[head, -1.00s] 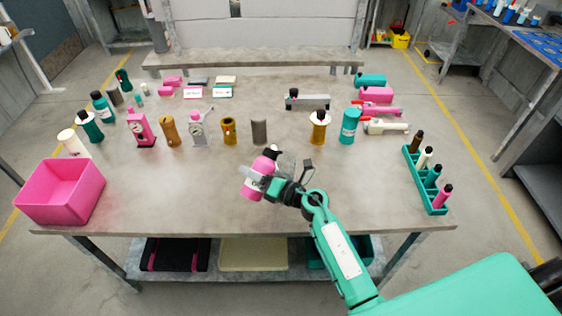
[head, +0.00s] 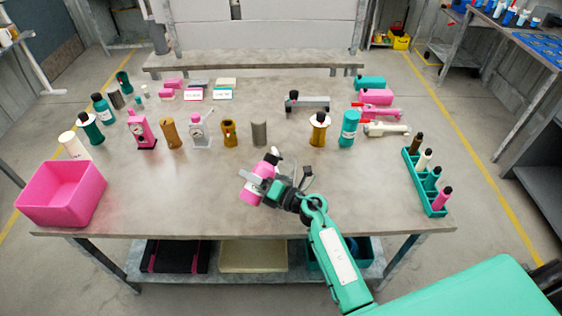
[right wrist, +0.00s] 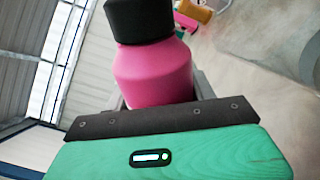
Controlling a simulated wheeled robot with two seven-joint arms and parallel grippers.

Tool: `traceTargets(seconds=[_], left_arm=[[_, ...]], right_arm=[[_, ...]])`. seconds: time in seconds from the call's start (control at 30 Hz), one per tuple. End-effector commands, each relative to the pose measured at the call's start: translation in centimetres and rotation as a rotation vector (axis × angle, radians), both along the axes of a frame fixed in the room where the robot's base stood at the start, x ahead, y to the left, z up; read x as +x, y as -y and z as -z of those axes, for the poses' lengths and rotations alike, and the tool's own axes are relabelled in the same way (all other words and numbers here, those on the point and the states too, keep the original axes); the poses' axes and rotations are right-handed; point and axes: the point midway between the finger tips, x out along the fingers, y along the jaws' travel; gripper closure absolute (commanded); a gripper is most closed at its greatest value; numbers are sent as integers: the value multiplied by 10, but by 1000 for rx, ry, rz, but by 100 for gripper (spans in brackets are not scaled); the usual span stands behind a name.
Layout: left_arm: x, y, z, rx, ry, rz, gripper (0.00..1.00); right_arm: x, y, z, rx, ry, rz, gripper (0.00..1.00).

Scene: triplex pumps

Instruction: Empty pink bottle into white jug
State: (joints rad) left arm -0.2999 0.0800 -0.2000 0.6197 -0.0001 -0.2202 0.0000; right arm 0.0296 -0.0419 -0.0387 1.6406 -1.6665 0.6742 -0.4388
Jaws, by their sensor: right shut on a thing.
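The pink bottle (head: 262,168) is held above the near middle of the table, leaning in the head view. My right gripper (head: 277,184) is shut around its body, and the fingers hide part of it. In the right wrist view the pink bottle (right wrist: 155,75) shows its shoulder and a black cap or top; its lower part is hidden behind the gripper. I cannot clearly pick out a white jug; a cream-white cylindrical container (head: 72,145) stands at the table's left side. My left gripper is not in view.
A pink bin (head: 62,205) sits at the near left corner. A green rack (head: 433,203) with several small bottles stands at the right. A row of containers and dial gauges (head: 200,130) crosses the table behind my gripper. The near middle-left surface is clear.

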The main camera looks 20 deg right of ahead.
Motion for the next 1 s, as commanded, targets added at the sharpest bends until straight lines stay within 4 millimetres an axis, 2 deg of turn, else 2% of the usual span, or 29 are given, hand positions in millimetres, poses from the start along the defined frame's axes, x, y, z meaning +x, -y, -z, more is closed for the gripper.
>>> traceTargets(seconds=[1.0], left_arm=[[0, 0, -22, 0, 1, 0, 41]], right_arm=[[-1, -2, -14, 107, -85, 0, 77]])
